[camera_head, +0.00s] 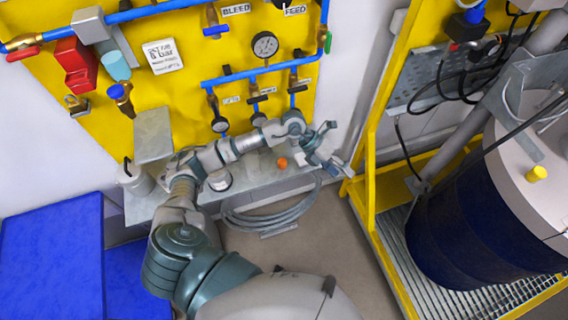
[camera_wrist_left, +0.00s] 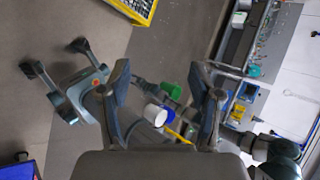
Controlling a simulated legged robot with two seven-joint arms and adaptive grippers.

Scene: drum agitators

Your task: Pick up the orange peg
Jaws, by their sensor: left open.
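The orange peg (camera_head: 282,162) is a small orange shape upright or lying on the grey bench, in the head view; I cannot tell which. My left gripper (camera_head: 335,148) is just right of it, over the bench's right end, with its fingers spread and pointing right, away from the peg. The left wrist view shows the same gripper (camera_wrist_left: 160,70) open, with nothing between its fingertips. I do not make out the peg in that view. My right gripper is not in view.
The grey bench (camera_head: 262,181) stands against a yellow panel (camera_head: 190,95) with blue pipes, valves and gauges. A white jar (camera_head: 135,179) stands at its left. A coiled hose (camera_head: 270,218) hangs below. A yellow frame (camera_head: 365,190) and a dark blue drum (camera_head: 470,230) are at right.

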